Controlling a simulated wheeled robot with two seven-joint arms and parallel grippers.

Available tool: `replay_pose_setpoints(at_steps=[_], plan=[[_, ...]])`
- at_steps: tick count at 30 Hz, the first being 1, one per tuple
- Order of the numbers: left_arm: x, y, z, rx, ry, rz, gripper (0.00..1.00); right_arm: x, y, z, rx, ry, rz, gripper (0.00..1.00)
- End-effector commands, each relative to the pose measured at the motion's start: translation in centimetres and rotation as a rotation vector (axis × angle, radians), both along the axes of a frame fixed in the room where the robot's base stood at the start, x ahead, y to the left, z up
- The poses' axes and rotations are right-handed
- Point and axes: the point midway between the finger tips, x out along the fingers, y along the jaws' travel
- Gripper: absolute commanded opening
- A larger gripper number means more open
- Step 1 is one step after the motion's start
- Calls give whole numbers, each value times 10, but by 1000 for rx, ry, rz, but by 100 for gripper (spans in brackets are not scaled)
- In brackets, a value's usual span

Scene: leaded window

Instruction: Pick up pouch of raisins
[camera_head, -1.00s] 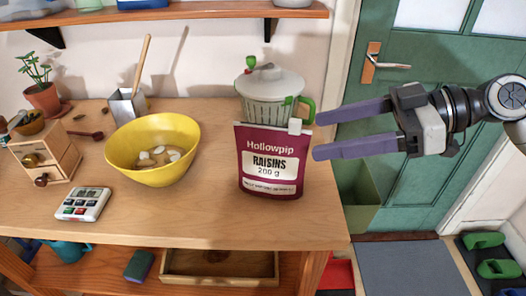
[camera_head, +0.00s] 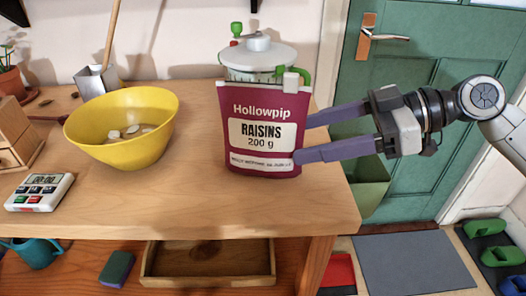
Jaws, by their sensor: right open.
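The pouch of raisins (camera_head: 264,157) is maroon with a white label. It stands upright on the wooden worktop (camera_head: 200,205), near its right end and close in front of a lidded container (camera_head: 258,54). My right gripper (camera_head: 302,138) comes in from the right with its purple fingers open. The fingertips are at the pouch's right edge, one higher and one lower. I cannot tell whether they touch it or overlap it in depth. My left gripper is not in view.
A yellow bowl (camera_head: 122,128) with pale pieces inside stands left of the pouch. A white timer (camera_head: 39,191) lies at the front left, and a metal scoop holder (camera_head: 97,82) stands behind. Worktop in front of the pouch is clear. A green door (camera_head: 420,120) is at right.

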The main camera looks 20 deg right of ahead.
Motion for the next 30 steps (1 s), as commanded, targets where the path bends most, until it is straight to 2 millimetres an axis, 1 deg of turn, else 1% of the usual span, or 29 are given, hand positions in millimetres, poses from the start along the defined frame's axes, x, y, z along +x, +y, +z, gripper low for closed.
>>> replay_pose_setpoints(at_steps=[1,6,14,22,25,30], plan=[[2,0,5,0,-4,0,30,2,6,1,2,-2,3,64],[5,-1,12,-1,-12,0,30,12,24,-7,3,-3,3,64],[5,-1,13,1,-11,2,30,20,40,-17,2,-1,1,64],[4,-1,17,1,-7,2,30,37,69,-34,2,-2,1,64],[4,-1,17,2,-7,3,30,40,75,-38,1,-1,1,64],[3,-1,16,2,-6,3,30,40,76,-40,-2,-2,0,64]])
